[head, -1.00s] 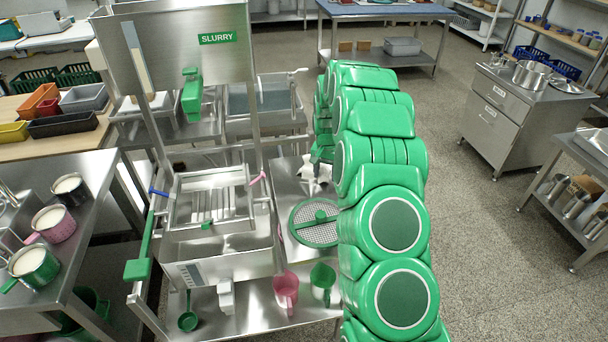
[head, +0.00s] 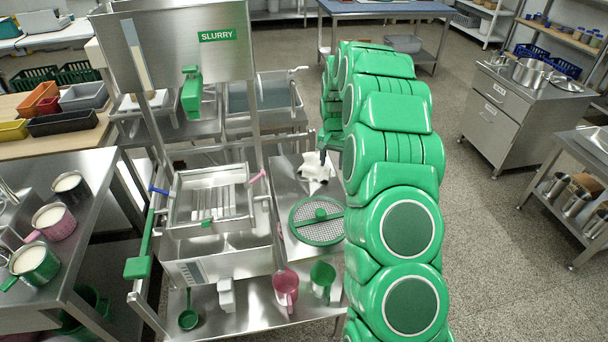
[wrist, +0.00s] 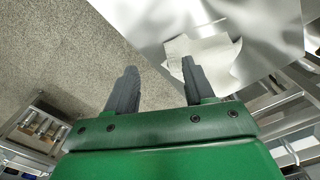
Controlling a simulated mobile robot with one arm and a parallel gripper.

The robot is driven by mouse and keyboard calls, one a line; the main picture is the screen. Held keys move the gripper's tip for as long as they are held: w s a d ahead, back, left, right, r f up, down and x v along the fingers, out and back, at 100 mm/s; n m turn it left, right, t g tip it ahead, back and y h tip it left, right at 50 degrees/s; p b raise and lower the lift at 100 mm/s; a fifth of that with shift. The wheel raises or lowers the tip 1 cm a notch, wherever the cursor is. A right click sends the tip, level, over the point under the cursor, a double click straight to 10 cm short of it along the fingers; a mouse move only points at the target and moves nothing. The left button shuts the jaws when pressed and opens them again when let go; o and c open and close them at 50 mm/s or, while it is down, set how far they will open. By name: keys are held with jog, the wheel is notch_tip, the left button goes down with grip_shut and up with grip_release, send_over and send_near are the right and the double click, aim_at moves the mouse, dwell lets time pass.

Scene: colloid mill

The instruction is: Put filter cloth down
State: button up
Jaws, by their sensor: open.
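The white filter cloth (head: 315,172) lies crumpled on the steel tabletop right of the slurry frame, behind the round mesh screen. It also shows in the wrist view (wrist: 213,52), flat on the shiny steel with uneven edges. My gripper (wrist: 158,64) is open, with nothing between its two dark fingers. In the wrist view the right finger overlaps the cloth's near left edge; the left finger is over the floor beyond the table edge. In the head view my gripper (head: 325,153) is at the cloth's upper right, partly hidden by my green arm.
The green-rimmed mesh screen (head: 318,221) lies on the same tabletop in front of the cloth. The slurry hopper (head: 180,45) and its frame stand to the left. A pink jug (head: 286,288) and a green jug (head: 322,280) stand on the lower shelf. Open floor lies to the right.

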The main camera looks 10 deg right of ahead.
jog(key=r, duration=0.1)
jog(key=d+r, duration=0.1)
jog(key=r, duration=0.1)
jog(key=s+r, duration=0.1)
jog(key=r, duration=0.1)
jog(key=shift+s+d, duration=0.1)
jog(key=shift+d, duration=0.25)
jog(key=shift+w+a+f, duration=0.1)
jog(key=shift+w+f, duration=0.05)
jog(key=shift+w, duration=0.1)
jog(key=c, duration=0.9)
jog(key=shift+w+a+f+b, duration=0.15)
jog(key=shift+w+f+b, duration=0.15)
jog(key=shift+w+b, duration=0.2)
grip_shut()
jog(key=shift+w+a+f, duration=0.3)
jog(key=shift+w+f, duration=0.6)
jog(key=shift+f, duration=0.1)
jog(key=shift+w+a+f, duration=0.3)
jog(key=shift+w+f, duration=0.55)
jog(key=shift+f, duration=0.2)
jog(key=shift+w+a+f, duration=0.3)
jog(key=shift+w+f, duration=0.6)
jog(key=shift+f, duration=0.1)
jog(key=shift+f, duration=0.15)
jog(key=shift+f+p, duration=0.5)
jog(key=shift+f, duration=1.15)
